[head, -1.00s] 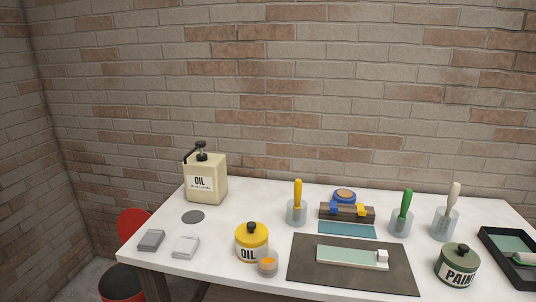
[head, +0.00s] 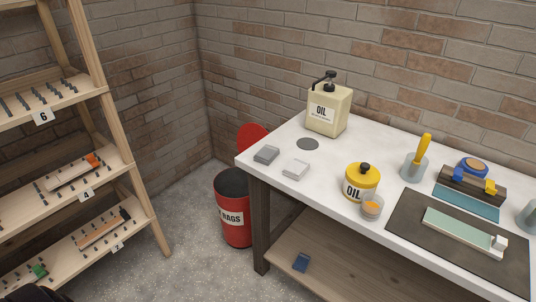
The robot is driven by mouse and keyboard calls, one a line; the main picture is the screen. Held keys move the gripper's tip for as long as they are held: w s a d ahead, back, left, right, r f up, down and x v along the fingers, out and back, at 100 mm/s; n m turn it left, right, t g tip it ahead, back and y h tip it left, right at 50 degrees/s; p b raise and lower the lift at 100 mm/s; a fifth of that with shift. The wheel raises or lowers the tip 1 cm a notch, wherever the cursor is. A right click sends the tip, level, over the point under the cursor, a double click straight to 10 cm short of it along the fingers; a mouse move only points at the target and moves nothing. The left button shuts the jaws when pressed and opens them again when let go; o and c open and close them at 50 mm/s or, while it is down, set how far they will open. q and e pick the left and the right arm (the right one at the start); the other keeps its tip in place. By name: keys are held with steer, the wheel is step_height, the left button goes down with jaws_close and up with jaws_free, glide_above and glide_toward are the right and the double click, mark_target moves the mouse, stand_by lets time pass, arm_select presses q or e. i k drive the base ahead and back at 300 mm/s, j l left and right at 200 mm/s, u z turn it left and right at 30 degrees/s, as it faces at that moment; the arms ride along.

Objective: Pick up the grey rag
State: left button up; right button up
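A folded grey rag (head: 266,154) lies flat on the left end of the white table (head: 318,160), close to its left edge. A paler, whitish folded rag (head: 296,169) lies just right of it and nearer the front edge, apart from it. Neither of my grippers can be made out in the head view. A dark shape shows at the bottom left corner, too little of it to tell what it is.
A cream oil can (head: 329,110) and a dark disc (head: 307,144) are behind the rags; a yellow oil pot (head: 362,181) stands to the right. A red rags bin (head: 235,217) with raised lid is beside the table. A wooden rack (head: 110,95) stands left. A blue item (head: 301,262) lies on the lower shelf.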

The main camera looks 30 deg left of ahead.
mark_target(267, 153)
steer(key=j+z, duration=0.15)
steer(key=z, duration=0.25)
steer(key=j+z, duration=0.2)
steer(key=z, duration=0.25)
steer(key=j+z, duration=0.15)
steer(key=j, duration=0.3)
steer(key=j+z, duration=0.15)
steer(key=j, duration=0.3)
steer(key=k+j+z, duration=0.15)
steer(key=j, duration=0.3)
steer(key=j+z, duration=0.1)
steer(key=j, duration=0.3)
steer(key=k+j+z, duration=0.15)
steer(key=j, duration=0.3)
